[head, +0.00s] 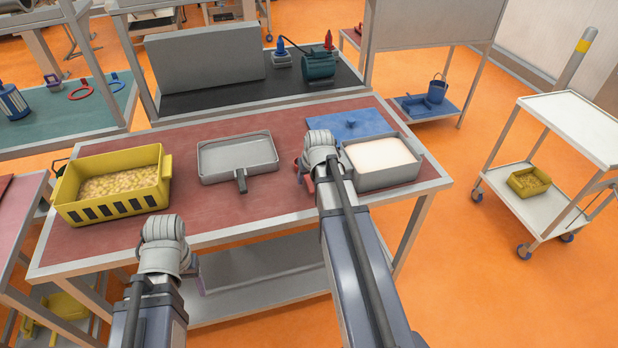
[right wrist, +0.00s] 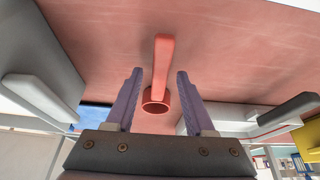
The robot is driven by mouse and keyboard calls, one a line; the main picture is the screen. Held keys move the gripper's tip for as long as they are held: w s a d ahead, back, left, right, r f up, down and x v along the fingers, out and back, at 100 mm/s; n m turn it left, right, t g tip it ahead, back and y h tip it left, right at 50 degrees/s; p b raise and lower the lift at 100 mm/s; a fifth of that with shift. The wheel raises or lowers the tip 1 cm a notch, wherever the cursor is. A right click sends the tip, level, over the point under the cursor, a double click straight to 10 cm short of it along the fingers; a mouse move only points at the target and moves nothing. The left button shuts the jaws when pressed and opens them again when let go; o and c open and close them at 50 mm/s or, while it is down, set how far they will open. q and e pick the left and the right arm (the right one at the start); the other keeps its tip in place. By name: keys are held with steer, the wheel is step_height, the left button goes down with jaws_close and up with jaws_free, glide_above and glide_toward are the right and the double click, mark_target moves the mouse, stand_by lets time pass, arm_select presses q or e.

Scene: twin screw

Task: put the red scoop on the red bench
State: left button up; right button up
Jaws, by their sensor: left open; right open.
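The red scoop (right wrist: 163,62) shows in the right wrist view, its handle and round cup between the two lilac fingers of my right gripper (right wrist: 153,90). The fingers are open, with a gap on either side of the scoop. I cannot tell whether the scoop touches the surface. In the head view it shows only as a small red part (head: 301,170) beside my right wrist, which hides the rest. The red bench (head: 235,206) spans the middle of the head view. My left gripper (head: 197,280) is open at the bench's front edge, mostly hidden by its own wrist.
On the bench stand a yellow crate (head: 68,209) of yellowish pieces at left, a grey pan (head: 203,176) in the middle and a grey tray of white stuff (head: 388,180) at right. A blue board (head: 347,124) lies behind the tray. Bare bench separates crate and pan.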

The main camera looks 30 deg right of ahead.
steer(key=p+v, duration=1.1)
steer(key=v, duration=0.1)
steer(key=s+a+n+g, duration=0.2)
steer(key=s+a, duration=0.4)
steer(key=a, duration=0.8)
steer(key=s+a+f+n+g, duration=0.1)
steer(key=s+a+n, duration=0.3)
steer(key=a, duration=1.1)
steer(key=shift+s+f+g, duration=0.25)
steer(key=shift+s+g, duration=0.65)
steer(key=shift+s, duration=0.1)
